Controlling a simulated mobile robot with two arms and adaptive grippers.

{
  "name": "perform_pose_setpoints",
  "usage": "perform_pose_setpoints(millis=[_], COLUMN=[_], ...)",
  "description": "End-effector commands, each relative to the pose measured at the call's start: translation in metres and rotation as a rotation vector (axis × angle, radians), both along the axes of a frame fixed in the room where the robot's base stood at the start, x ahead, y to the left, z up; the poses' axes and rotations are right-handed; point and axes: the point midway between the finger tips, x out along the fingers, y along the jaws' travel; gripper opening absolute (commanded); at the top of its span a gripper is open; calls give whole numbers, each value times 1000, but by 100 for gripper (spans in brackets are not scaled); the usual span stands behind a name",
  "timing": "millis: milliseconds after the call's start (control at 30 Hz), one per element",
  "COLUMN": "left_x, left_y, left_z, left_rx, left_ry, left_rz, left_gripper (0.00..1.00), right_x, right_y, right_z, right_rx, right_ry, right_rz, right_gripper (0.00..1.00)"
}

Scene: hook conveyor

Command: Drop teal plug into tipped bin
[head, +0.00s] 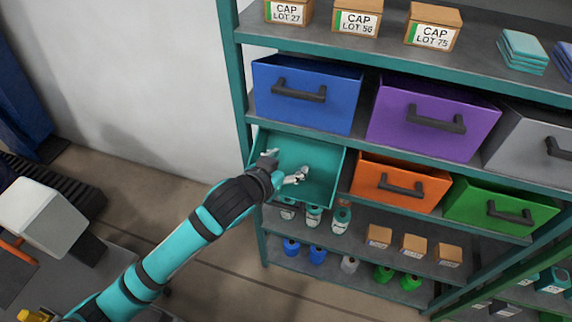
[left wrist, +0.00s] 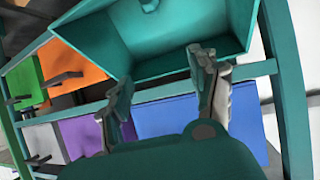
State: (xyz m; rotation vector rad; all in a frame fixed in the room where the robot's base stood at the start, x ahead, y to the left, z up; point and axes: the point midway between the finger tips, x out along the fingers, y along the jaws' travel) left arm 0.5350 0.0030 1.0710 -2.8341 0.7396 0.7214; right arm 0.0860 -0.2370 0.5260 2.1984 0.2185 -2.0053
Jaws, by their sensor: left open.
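The tipped bin is a teal bin (head: 318,160) that hangs tilted open on the shelf unit in the head view. Its inside also fills the upper part of the left wrist view (left wrist: 190,35). My left gripper (head: 284,166) is over the bin's opening, fingers spread with nothing between them. In the left wrist view my left gripper (left wrist: 165,88) shows its two fingers wide apart near the bin's rim. A small rounded teal-grey thing (left wrist: 148,5) shows inside the bin, cut by the top edge; it may be the teal plug, but I cannot tell. My right gripper is not in view.
Blue (head: 305,95), purple (head: 430,115), orange (head: 400,183) and green (head: 503,207) bins with dark handles surround the teal bin. Small cartons and bottles stand on the shelf below. A pale wall (head: 130,70) is to the left, with open floor beneath.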

Motion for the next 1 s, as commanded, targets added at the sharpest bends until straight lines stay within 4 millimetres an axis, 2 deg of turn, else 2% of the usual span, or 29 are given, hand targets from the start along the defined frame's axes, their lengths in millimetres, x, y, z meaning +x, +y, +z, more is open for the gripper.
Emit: perform_pose_setpoints(millis=[233,500,700,1000], left_x=[-14,-58,-83,-92], left_y=[8,32,46,52], left_z=[8,36,51,58], left_rx=[0,-1,0,0], left_ry=[-1,-1,-1,0], left_rz=[0,-1,0,0], left_gripper=[62,62,62,62], right_x=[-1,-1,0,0], right_y=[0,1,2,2], right_z=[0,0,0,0], right_rx=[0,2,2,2], right_ry=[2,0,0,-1], right_rz=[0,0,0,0], right_gripper=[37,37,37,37])
